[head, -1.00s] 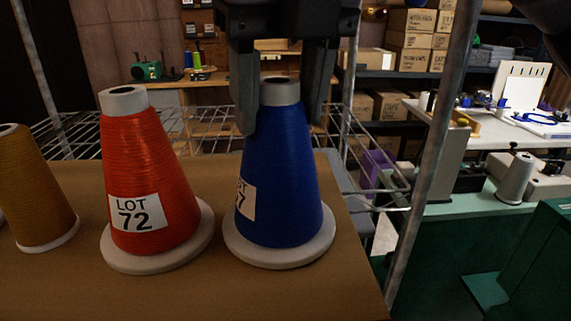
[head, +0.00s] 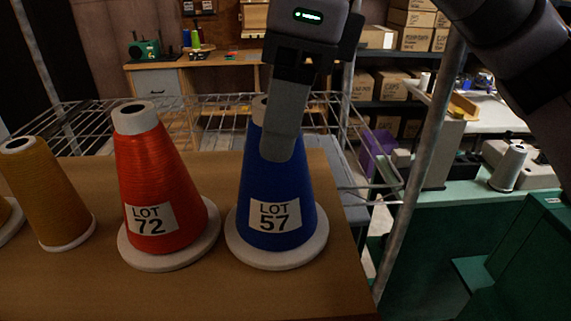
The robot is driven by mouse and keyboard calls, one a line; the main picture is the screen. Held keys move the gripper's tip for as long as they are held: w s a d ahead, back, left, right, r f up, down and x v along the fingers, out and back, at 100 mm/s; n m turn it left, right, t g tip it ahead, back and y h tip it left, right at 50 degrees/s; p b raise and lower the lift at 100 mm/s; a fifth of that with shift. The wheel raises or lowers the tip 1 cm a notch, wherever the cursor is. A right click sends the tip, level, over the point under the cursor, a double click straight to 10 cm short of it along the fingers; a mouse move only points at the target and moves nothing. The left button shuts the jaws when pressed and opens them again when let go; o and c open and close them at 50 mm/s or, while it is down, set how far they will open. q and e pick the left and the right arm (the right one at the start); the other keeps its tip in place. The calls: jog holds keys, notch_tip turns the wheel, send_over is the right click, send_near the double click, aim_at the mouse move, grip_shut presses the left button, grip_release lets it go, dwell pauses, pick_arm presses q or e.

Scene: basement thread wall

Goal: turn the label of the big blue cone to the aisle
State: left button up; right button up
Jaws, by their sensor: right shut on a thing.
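The big blue cone (head: 259,185) stands upright on its pale round base on the brown shelf board (head: 190,292). Its white label, LOT 57 (head: 273,215), faces toward me in the head view. My right gripper (head: 279,135) comes from above and is shut on the cone's upper part. One finger lies in front of the cone's top and hides most of its tip; the other finger is hidden behind. My left gripper is not in view.
A red cone (head: 153,180) labelled LOT 72 stands close on the left, with an ochre cone (head: 48,195) further left. A metal rack post (head: 418,165) rises just right of the board. Wire shelving (head: 95,120) lies behind.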

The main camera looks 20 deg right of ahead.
jog(key=shift+n, duration=0.4)
jog(key=shift+f, duration=0.15)
dwell(0.4)
jog(key=o, duration=1.1)
jog(key=shift+c, duration=0.2)
